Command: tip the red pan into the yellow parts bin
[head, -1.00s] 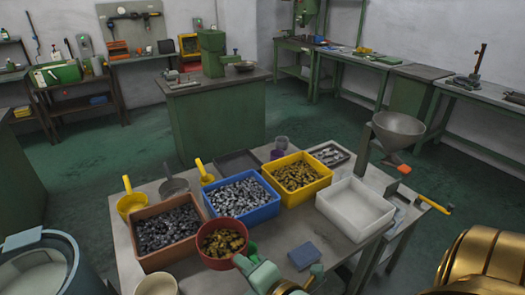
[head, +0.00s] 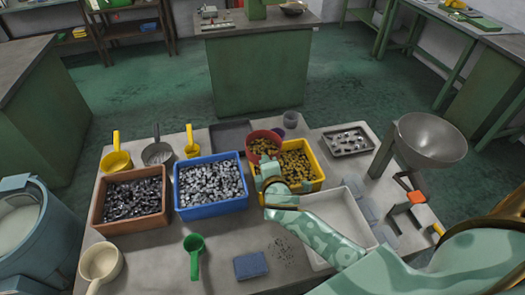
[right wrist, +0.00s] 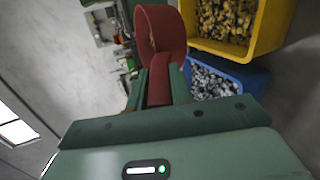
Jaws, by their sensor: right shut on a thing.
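The red pan (head: 263,134) is in the air over the left back part of the yellow parts bin (head: 317,172). Brass-coloured parts show inside the pan; I cannot tell its exact tilt. My right gripper (head: 268,170) is shut on the pan's handle, with its arm coming in from the lower right. In the right wrist view the pan (right wrist: 160,40) stands out beyond the fingers (right wrist: 160,85), beside the yellow bin (right wrist: 275,25). The yellow bin holds brass-coloured parts; my gripper and the pan hide its left side. My left gripper is out of view.
The blue bin (head: 211,210) of silvery parts stands left of the yellow bin, then a brown bin (head: 136,231) of dark parts. A white tray (head: 330,222) lies under my right arm. A green scoop (head: 194,255) and blue block (head: 250,264) lie in front. A metal funnel (head: 431,138) stands right.

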